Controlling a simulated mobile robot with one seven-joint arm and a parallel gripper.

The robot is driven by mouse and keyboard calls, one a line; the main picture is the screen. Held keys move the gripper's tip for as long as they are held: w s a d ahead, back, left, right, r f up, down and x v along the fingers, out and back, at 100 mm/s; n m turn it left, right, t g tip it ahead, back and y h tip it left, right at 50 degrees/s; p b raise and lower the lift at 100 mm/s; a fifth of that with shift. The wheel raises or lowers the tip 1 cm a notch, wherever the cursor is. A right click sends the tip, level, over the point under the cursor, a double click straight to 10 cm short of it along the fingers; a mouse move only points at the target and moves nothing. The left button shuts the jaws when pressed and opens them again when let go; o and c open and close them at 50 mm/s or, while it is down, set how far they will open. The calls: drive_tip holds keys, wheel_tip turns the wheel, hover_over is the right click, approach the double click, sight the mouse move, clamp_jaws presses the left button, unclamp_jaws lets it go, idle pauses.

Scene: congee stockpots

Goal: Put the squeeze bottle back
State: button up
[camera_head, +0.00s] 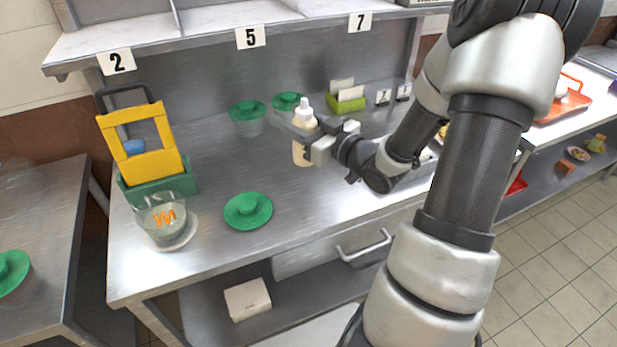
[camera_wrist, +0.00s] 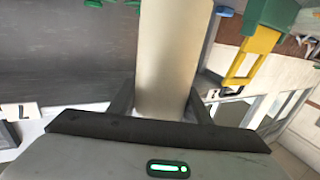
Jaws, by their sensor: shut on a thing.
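A cream squeeze bottle (camera_head: 304,121) with a pale pointed nozzle is upright in the head view, over the steel counter. My gripper (camera_head: 306,142) is shut around its middle, coming from the right. In the wrist view, the bottle (camera_wrist: 165,60) fills the middle between the two fingers of my gripper (camera_wrist: 163,105). The fingers hide part of the bottle in the head view. I cannot tell whether its base touches the counter.
Two green-lidded containers (camera_head: 247,117) stand behind the bottle. A green lid (camera_head: 248,211) lies toward the front. A yellow-and-green holder (camera_head: 140,145) and a glass bowl (camera_head: 165,218) are at left. A green card box (camera_head: 347,103) stands at the back. The counter's middle (camera_head: 215,170) is clear.

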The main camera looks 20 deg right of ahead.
wheel_tip(320, 180, down, 9)
drive_tip(key=b, duration=0.2)
drive_tip(key=shift+f, duration=0.2)
drive_tip(key=shift+f, duration=0.15)
drive_tip(key=o, duration=0.8)
drive_tip(key=v, duration=1.2)
drive_tip(key=shift+p, duration=0.3)
